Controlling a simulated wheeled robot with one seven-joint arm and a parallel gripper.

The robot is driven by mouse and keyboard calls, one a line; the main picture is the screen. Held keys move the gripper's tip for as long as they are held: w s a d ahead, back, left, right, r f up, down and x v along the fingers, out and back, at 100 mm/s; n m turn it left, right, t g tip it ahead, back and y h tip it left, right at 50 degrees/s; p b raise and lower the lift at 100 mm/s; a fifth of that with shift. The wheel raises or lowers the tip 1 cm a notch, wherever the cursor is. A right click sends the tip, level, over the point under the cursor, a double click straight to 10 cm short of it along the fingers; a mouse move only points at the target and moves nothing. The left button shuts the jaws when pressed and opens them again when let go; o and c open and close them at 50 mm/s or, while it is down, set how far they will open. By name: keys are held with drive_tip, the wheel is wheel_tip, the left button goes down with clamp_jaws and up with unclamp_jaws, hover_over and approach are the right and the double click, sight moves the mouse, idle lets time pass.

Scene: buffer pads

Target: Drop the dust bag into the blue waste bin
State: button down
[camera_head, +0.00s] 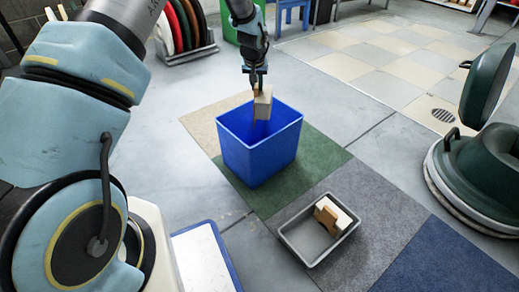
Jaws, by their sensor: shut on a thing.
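The blue waste bin (258,160) stands upright on carpet squares near the middle of the head view, its open top facing up. My gripper (256,84) is above the bin's back part, pointing down. It is shut on a small tan, boxy dust bag (263,103).
A green floor machine (485,135) stands at the right. Coloured discs (183,28) stand in a rack at the back left. Bare floor (370,125) lies right of the bin.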

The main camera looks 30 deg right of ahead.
drive_tip(key=shift+s+d+f+b, duration=0.1)
drive_tip(key=shift+d+f+b, duration=0.1)
drive_tip(key=shift+f+b, duration=0.15)
wheel_tip(320, 180, down, 5)
drive_tip(key=b, duration=0.4)
drive_tip(key=shift+f, duration=0.1)
drive_tip(key=c, duration=0.7)
unclamp_jaws()
drive_tip(key=shift+a, duration=0.1)
drive_tip(key=p+v, duration=0.3)
drive_tip(key=v, duration=0.7)
drive_tip(key=shift+s+a+r+p, duration=0.1)
drive_tip(key=shift+s+r+p, duration=0.05)
drive_tip(key=shift+r+p, duration=0.25)
drive_tip(key=shift+a, duration=0.1)
